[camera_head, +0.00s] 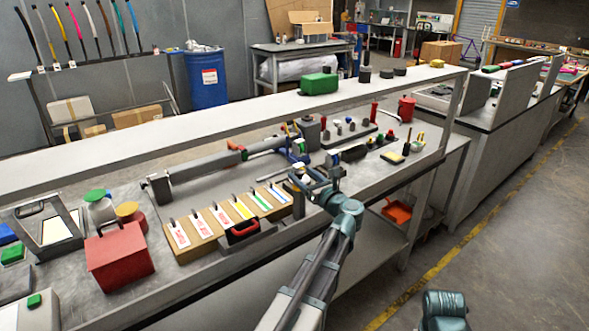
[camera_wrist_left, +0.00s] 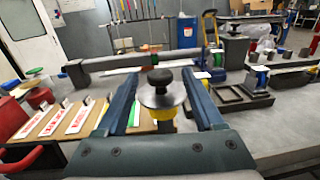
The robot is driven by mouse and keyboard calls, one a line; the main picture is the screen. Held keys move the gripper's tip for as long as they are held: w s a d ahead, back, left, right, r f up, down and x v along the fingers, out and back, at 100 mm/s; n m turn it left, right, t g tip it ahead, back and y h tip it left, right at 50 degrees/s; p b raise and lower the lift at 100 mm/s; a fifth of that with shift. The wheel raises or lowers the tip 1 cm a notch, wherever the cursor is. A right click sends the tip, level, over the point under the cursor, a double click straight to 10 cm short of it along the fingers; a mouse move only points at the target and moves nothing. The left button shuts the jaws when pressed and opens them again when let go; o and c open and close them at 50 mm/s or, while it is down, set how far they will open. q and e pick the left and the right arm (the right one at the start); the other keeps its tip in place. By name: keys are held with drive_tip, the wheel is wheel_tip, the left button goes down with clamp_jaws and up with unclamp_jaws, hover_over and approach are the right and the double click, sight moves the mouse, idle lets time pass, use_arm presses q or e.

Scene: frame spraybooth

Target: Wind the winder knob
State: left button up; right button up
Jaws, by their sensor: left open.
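A black knob (camera_wrist_left: 160,78) stands upright on a round silver disc (camera_wrist_left: 162,96) with a yellow part under it; I take this as the winder knob. In the left wrist view it shows between the two blue fingers of my left gripper (camera_wrist_left: 161,72). The fingers are apart, one on each side, with visible gaps to the knob. In the head view my left gripper (camera_head: 302,174) is over the front part of the bench, at the right end of the row of labelled strips. The gripper and wrist largely hide the knob there.
A long grey bar tool (camera_head: 205,168) lies behind the gripper. A tan board with coloured strips (camera_head: 220,220), a black tray with a red handle (camera_head: 243,230) and a red box (camera_head: 118,258) are to the left. Small posts and a dark block stand to the right. A shelf (camera_head: 230,120) runs behind.

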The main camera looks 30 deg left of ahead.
use_arm(q)
drive_tip(key=shift+x, duration=2.7)
clamp_jaws()
